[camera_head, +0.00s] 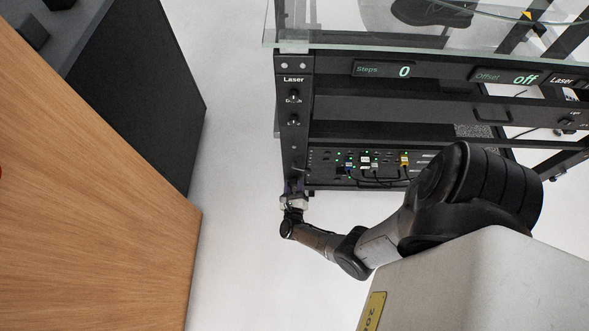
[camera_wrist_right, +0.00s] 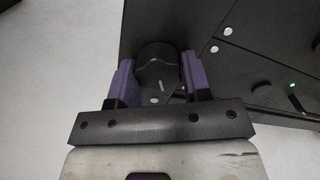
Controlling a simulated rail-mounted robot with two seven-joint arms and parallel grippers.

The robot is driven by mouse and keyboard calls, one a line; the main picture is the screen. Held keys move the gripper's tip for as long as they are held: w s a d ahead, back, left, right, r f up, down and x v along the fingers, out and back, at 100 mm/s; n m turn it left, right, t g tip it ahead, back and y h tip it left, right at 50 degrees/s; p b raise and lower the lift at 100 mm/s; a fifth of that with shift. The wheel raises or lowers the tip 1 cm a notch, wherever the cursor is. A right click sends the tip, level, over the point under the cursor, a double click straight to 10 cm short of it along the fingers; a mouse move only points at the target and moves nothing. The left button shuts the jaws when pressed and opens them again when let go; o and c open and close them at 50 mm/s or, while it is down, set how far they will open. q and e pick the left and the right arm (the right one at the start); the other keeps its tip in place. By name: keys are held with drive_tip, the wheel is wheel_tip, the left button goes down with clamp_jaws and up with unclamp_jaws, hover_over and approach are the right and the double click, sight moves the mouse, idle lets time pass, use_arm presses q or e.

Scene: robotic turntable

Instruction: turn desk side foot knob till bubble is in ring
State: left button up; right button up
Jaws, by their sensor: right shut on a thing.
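The foot knob (camera_wrist_right: 158,66) is dark and round, low on the rack. My right gripper (camera_wrist_right: 157,80) has its two purple-padded fingers on either side of the knob and is shut on it in the right wrist view. In the head view the right gripper (camera_head: 294,188) is at the bottom of the rack's left post (camera_head: 294,130), and the knob is hidden there. I cannot make out a bubble or ring in either view. My left gripper is not in view.
The black rack has a glass top (camera_head: 350,38), displays reading "Steps 0" and "Offset off", and a lower panel with cables (camera_head: 365,165). A wooden desk (camera_head: 90,190) and a dark cabinet (camera_head: 140,85) stand at left. Pale floor (camera_head: 235,240) lies clear between them.

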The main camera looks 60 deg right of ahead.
idle(0.3)
drive_tip(key=o, duration=0.9)
